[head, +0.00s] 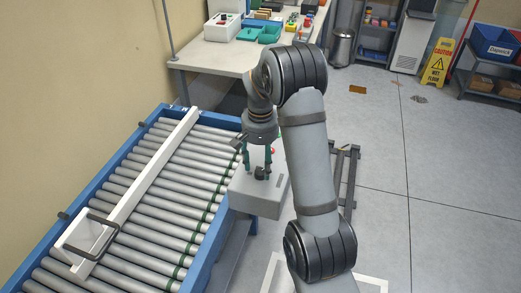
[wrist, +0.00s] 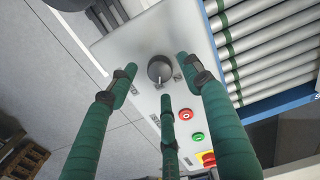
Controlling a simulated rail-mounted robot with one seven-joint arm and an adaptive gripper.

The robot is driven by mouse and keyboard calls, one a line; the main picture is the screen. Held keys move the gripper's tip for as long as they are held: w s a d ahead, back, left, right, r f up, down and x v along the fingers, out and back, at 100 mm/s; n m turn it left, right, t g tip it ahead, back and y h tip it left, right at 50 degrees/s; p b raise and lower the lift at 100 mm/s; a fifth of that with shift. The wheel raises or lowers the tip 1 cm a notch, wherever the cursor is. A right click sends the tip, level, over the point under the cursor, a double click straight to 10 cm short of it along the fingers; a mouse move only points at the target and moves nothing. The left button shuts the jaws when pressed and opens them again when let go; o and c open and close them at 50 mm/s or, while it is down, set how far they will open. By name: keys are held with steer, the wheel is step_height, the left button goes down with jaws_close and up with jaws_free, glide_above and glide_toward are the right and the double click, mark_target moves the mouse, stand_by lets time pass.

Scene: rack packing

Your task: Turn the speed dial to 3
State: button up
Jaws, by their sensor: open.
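The speed dial (wrist: 159,69) is a dark round knob with a light pointer mark, on the sloped top of a light grey control box (head: 254,203). In the wrist view the pointer is toward the lower side of the picture. The numbers around the dial are too small to read. My gripper (head: 256,162) is open above the box, pointing down. In the wrist view its green fingers stand on either side of the dial, with a third finger below it. I cannot tell whether any finger touches the dial.
A roller conveyor (head: 150,200) with a white bar gate (head: 140,190) runs to the left. A workbench (head: 225,55) stands behind.

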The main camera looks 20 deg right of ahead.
mark_target(261, 171)
step_height(261, 171, up, 10)
stand_by(0.3)
steer(key=shift+f, duration=0.1)
step_height(261, 171, down, 12)
steer(key=shift+r, duration=0.15)
stand_by(0.6)
